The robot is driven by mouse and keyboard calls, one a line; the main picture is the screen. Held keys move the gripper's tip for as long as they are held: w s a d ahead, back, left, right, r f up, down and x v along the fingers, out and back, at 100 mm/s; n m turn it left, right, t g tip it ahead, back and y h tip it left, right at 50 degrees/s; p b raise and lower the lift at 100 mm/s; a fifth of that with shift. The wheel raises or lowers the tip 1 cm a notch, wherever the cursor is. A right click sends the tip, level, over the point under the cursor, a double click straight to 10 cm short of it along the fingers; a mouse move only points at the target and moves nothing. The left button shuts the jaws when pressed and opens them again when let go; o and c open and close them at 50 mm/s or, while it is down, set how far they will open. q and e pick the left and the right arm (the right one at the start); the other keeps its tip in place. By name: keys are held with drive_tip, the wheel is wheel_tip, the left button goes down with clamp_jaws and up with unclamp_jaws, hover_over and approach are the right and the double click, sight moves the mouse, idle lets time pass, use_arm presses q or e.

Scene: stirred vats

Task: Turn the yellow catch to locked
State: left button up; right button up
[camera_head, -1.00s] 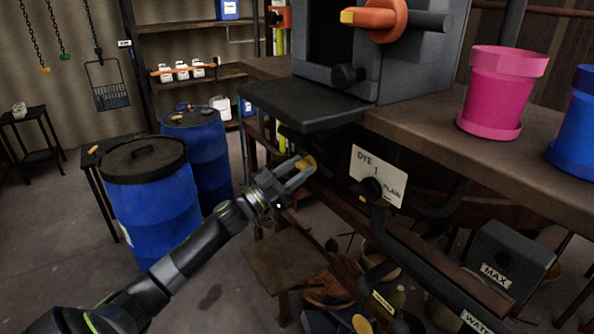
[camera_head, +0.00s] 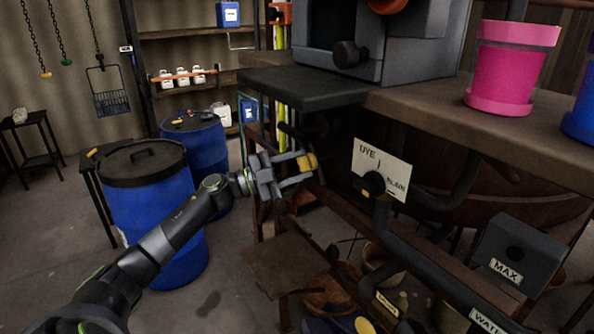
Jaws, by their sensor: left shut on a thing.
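The yellow catch (camera_head: 308,162) is a small yellow piece at the front of the dark bench frame, left of the dye sign. My left gripper (camera_head: 307,167) reaches it from the left and is shut on it. The fingers cover part of the catch, so its locked or unlocked position cannot be read. My right gripper is not in view.
A dye sign (camera_head: 381,170) with a dark knob (camera_head: 372,184) is just right of my gripper. A dark shelf (camera_head: 300,90) juts out above it. Blue drums (camera_head: 155,215) stand to the left. A pink pot (camera_head: 508,65) stands on the bench. Pipes run below.

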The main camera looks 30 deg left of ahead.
use_arm(q)
drive_tip(key=shift+m+g+y+b, duration=0.2)
drive_tip(key=shift+m+g+b, duration=0.35)
drive_tip(key=shift+m, duration=1.2)
drive_tip(key=shift+m+g+y+b, duration=0.25)
drive_tip(key=shift+m+g, duration=0.6)
drive_tip(key=shift+m, duration=0.9)
drive_tip(key=o, duration=1)
